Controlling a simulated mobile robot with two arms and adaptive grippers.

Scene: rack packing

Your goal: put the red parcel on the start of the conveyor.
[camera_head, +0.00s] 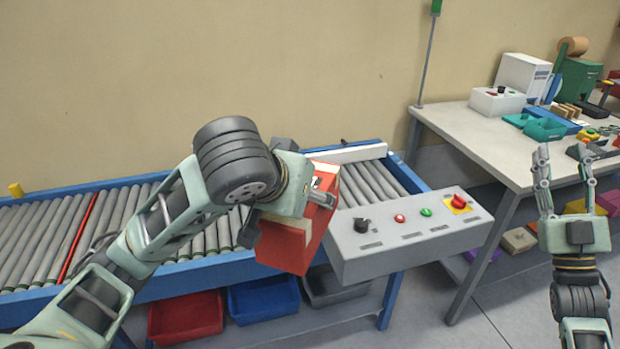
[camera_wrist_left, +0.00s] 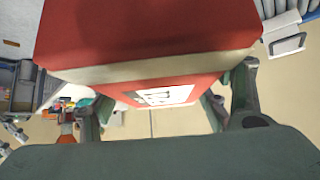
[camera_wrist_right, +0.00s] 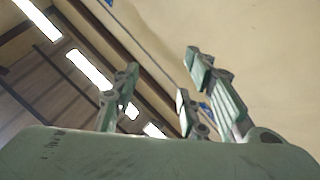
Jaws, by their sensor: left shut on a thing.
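The red parcel (camera_head: 287,244) is a red box with a pale tape band and a white label. My left gripper (camera_head: 318,198) is shut on it and holds it tilted in front of the conveyor's near rail, beside the control box. In the left wrist view the parcel (camera_wrist_left: 150,35) fills the upper middle, between the fingers of the left gripper (camera_wrist_left: 165,110). The roller conveyor (camera_head: 215,274) has a blue frame and grey rollers; my left arm hides part of it. My right gripper (camera_head: 560,180) is open and empty, pointing up at the right. It also shows in the right wrist view (camera_wrist_right: 165,95).
A grey control box (camera_head: 405,245) with a knob and buttons stands at the conveyor's front right. Red (camera_head: 185,318) and blue (camera_head: 264,299) bins sit below the conveyor. A table (camera_head: 465,130) with tools and trays stands at the right. Rollers right of the parcel are clear.

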